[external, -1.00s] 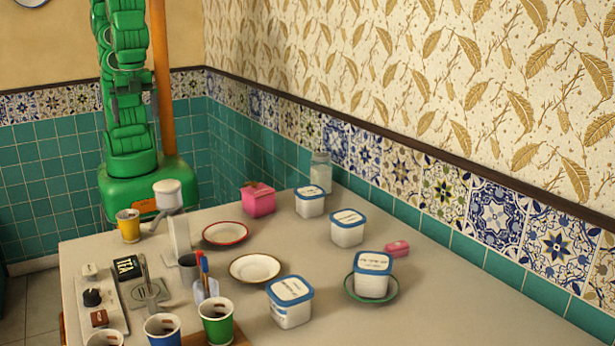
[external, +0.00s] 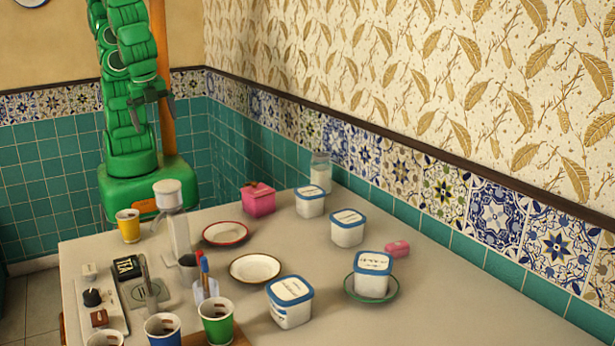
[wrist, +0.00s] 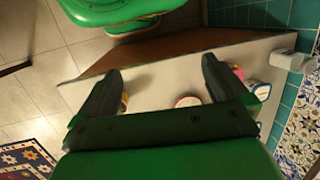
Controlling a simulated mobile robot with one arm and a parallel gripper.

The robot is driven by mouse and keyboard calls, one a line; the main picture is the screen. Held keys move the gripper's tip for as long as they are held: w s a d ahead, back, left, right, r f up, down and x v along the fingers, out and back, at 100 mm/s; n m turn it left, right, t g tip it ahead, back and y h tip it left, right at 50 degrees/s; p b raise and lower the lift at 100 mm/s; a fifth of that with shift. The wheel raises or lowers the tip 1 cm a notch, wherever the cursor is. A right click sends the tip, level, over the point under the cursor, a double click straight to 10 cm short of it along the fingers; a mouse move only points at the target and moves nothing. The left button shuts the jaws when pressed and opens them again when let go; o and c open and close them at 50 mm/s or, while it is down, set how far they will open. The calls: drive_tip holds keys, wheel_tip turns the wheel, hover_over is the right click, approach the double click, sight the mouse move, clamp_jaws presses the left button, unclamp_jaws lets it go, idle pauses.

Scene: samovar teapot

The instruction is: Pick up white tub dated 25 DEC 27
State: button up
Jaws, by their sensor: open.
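Several white tubs with blue lids stand on the table. One is at the back (external: 310,207), one behind the middle (external: 347,234), one at the front (external: 291,309), and one sits on a green-rimmed plate (external: 347,291) at the right (external: 371,285). Their lids carry dark writing too small to read, so I cannot tell which is dated 25 DEC 27. My gripper (external: 153,108) is open and empty, high above the table's far left end and apart from all tubs. In the wrist view its two fingers (wrist: 160,80) are spread, with the table below.
A pink box (external: 258,200), a glass jar (external: 320,172), a red-rimmed plate (external: 226,233), a cream plate (external: 255,268) and a small pink item (external: 397,248) stand near the tubs. Cups, including a green one (external: 217,322), crowd the front left. The tiled wall (external: 440,237) borders the back. The right tabletop is clear.

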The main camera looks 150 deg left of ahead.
drive_tip(key=w+a+f+m+y, duration=0.1)
drive_tip(key=w+a+m+y, duration=0.2)
drive_tip(key=a, duration=0.5)
drive_tip(key=w+a+f+m+g+y, duration=0.1)
drive_tip(key=w+a+f+m+y, duration=0.1)
drive_tip(key=w+a+y, duration=0.35)
drive_tip(key=w+a+f+m+y, duration=0.15)
drive_tip(key=w+a, duration=0.35)
drive_tip(key=a, duration=0.5)
drive_tip(key=w+a+f+m+t+y, duration=0.2)
drive_tip(key=w+a+f+m, duration=0.2)
drive_tip(key=w+m, duration=0.2)
drive_tip(key=m+t, duration=0.2)
drive_tip(key=m, duration=0.4)
approach(308, 191)
drive_tip(key=shift+w+a+f, duration=0.15)
drive_tip(key=shift+w+a, duration=0.05)
drive_tip(key=shift+a, duration=0.4)
drive_tip(key=shift+w+a+f, duration=0.1)
drive_tip(key=shift+w+a, duration=0.05)
drive_tip(key=shift+a, duration=0.5)
drive_tip(key=shift+a+f+h, duration=0.2)
drive_tip(key=shift+h, duration=0.1)
drive_tip(key=shift+s+x, duration=0.2)
drive_tip(key=shift+x, duration=3.5)
drive_tip(key=shift+r, duration=0.1)
drive_tip(key=shift+c, duration=0.5)
drive_tip(key=c, duration=0.9)
